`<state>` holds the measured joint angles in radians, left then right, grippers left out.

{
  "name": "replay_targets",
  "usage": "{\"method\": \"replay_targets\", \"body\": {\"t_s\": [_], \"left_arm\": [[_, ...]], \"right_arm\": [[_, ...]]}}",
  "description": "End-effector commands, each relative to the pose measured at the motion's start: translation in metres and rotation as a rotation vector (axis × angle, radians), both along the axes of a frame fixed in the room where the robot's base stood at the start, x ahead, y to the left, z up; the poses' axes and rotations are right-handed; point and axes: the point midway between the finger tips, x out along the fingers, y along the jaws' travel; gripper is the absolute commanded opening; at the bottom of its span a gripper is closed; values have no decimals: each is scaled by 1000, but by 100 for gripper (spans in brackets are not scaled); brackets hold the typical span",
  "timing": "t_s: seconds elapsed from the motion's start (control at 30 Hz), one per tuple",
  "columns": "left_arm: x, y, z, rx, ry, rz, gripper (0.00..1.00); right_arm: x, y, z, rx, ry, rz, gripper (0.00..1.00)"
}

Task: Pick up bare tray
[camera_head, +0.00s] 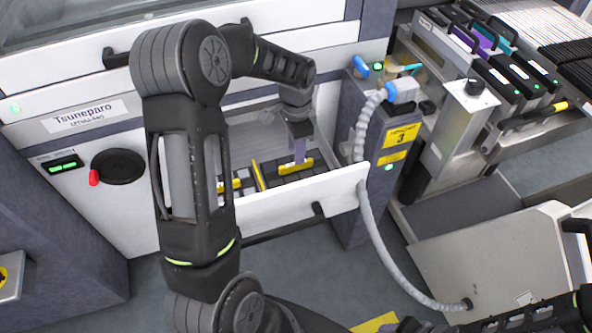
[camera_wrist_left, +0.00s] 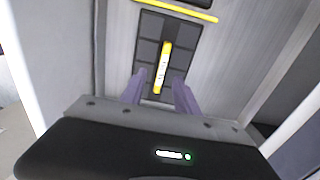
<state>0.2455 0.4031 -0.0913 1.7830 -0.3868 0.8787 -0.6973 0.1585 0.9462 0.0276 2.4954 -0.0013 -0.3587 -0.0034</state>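A dark tray (camera_wrist_left: 150,27) with square grey cells and a yellow grip bar (camera_wrist_left: 163,66) lies in the open white drawer (camera_head: 285,205). In the head view its yellow bar (camera_head: 296,166) shows just below my left gripper (camera_head: 299,155). In the left wrist view my left gripper (camera_wrist_left: 159,80) is open, with one purple finger on each side of the bar's near end. I cannot tell whether the fingers touch the bar. No parts show in the visible tray cells. My right gripper cannot be made out.
More yellow-barred trays (camera_head: 257,175) lie to the left in the drawer. A grey post (camera_head: 385,150) with a hose stands right of it. A feeder trolley (camera_head: 470,100) is at the upper right, and a slanted panel (camera_head: 480,255) at the lower right.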

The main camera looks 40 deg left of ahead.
Motion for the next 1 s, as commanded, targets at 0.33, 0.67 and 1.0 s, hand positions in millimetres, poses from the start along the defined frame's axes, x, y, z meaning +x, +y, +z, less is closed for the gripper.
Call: {"method": "replay_targets", "body": {"t_s": [0.33,0.67,1.0], "left_arm": [[2,2,-40,0,4,0,37],[2,3,-52,1,1,0,37],[2,2,-52,0,0,0,37]], "right_arm": [[0,0,-1,0,0,0,36],[0,0,-2,0,0,0,36],[0,0,-2,0,0,0,36]]}}
